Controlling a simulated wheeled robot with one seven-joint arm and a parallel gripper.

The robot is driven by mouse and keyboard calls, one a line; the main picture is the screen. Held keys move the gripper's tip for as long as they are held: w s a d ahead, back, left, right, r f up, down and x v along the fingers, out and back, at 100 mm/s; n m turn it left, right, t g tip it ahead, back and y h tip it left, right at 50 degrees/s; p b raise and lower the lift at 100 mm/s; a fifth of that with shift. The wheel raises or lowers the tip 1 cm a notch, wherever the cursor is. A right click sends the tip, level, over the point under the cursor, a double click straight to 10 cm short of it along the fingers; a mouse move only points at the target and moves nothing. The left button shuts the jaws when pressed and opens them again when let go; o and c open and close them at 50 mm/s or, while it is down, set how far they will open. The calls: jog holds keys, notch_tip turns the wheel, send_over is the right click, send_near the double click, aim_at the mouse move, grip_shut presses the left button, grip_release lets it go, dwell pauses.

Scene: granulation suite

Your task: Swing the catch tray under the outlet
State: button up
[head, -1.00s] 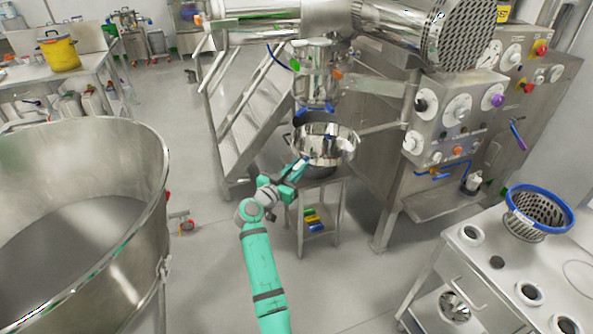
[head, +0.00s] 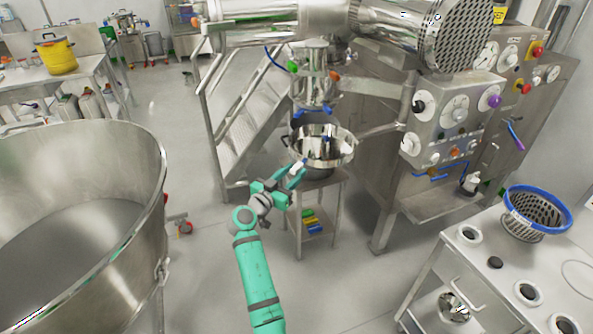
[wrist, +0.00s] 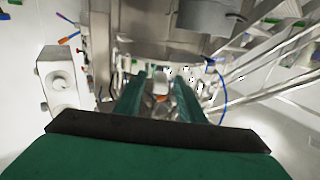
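The catch tray looks to be the shiny round steel bowl (head: 338,150), joined on its right to an arm from the machine. It sits just below and slightly in front of the steel outlet (head: 314,92) with blue clips. A darker rim shows behind the bowl. My green gripper (head: 297,178) is at the bowl's near left side, with a small pale piece by its fingertips. In the wrist view my gripper (wrist: 159,92) has its two fingers apart with a gap between them. Curved steel fills the top there; I cannot tell whether the fingers touch the bowl.
A small steel stand (head: 318,215) with coloured items is below the bowl. A large steel tub (head: 150,190) is at left, steps (head: 240,125) behind. The control cabinet (head: 455,120) is at right. A bench with a blue-rimmed basket (head: 540,215) is at front right. Open floor lies between.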

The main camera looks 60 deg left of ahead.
jog(key=v, duration=0.8)
jog(key=shift+s+d, duration=0.15)
jog(key=shift+s, duration=0.1)
